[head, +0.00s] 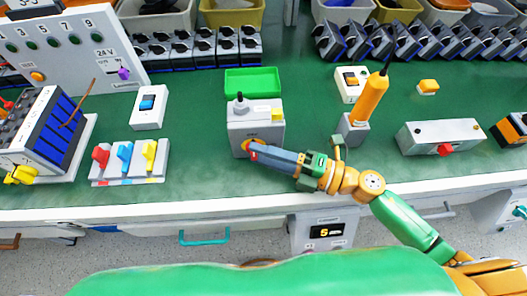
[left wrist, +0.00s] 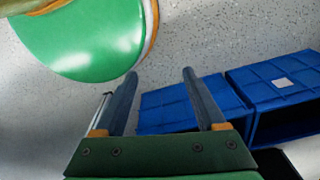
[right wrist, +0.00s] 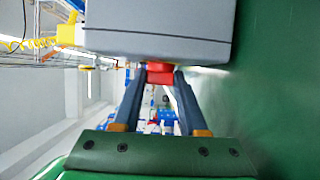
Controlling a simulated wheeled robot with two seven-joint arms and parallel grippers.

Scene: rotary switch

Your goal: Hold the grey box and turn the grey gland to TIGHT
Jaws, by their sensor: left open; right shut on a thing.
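The grey box (head: 256,132) stands upright on the green bench, near its front edge. A small grey gland with a dark top (head: 240,105) appears at the left on its top, and a yellow piece (head: 277,114) at the right. A red knob on a yellow disc (head: 249,146) is on the front face. My right gripper (head: 254,148) is shut on the red knob, which shows between its fingertips in the right wrist view (right wrist: 160,73). The gland's marking is too small to read. My left gripper (left wrist: 157,77) is open and empty, over the floor and away from the box.
A green tray (head: 252,81) lies behind the box. An orange-handled tool in a grey stand (head: 355,130) is to its right, and a three-colour switch block (head: 129,162) to its left. Blue crates (left wrist: 190,103) stand on the floor below my left gripper.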

